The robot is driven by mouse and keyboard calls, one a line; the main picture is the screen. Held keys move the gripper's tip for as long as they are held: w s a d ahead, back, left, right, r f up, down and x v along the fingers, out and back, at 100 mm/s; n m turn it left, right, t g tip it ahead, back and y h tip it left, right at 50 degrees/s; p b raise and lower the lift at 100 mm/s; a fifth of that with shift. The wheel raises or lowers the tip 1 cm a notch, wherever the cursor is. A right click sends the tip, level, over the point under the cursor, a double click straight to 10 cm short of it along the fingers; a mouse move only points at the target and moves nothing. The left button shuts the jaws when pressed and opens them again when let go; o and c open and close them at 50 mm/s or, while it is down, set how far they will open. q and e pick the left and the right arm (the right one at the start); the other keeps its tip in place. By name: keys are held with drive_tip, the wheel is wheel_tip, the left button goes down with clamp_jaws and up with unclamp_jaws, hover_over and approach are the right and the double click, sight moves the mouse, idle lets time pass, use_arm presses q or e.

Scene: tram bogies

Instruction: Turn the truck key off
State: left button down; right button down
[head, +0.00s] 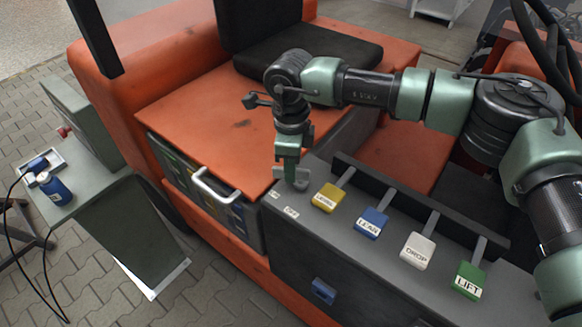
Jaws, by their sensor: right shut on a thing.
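My right gripper (290,180) points down at the left end of the grey control panel (292,236) on the orange truck (215,110). It is shut on the truck key, at the spot beside small white labels, one of which seems to read OFF (291,212). The fingers hide the key, so I cannot tell which way it is turned. My left gripper does not show in the head view.
Right of the gripper stand a yellow lever (327,198), a blue LEAN lever (371,222), a white DROP lever (417,250) and a green LIFT lever (468,279). A silver handle (215,189) juts from the truck's side. A grey stand (125,215) with a blue bottle (55,188) is at left.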

drive_tip(key=shift+s+f+n+b, duration=0.15)
drive_tip(key=shift+f+n+b, duration=0.05)
drive_tip(key=shift+n+b, duration=0.6)
drive_tip(key=n+b, duration=0.4)
drive_tip(key=shift+s+d, duration=0.1)
drive_tip(key=shift+s, duration=0.3)
drive_tip(key=n+b, duration=0.2)
drive_tip(key=n, duration=0.1)
drive_tip(key=shift+s+d+b, duration=0.2)
drive_tip(key=shift+s+b, duration=0.1)
drive_tip(key=shift+b, duration=0.1)
drive_tip(key=shift+s+d+r+n+b, duration=0.1)
drive_tip(key=shift+n+b, duration=0.25)
drive_tip(key=shift+n, duration=0.45)
drive_tip(key=shift+s+d+r+n+b, duration=0.1)
drive_tip(key=shift+n+b, duration=0.2)
drive_tip(key=shift+n, duration=0.5)
drive_tip(key=c, duration=1.5)
unclamp_jaws()
drive_tip(key=shift+r, duration=0.1)
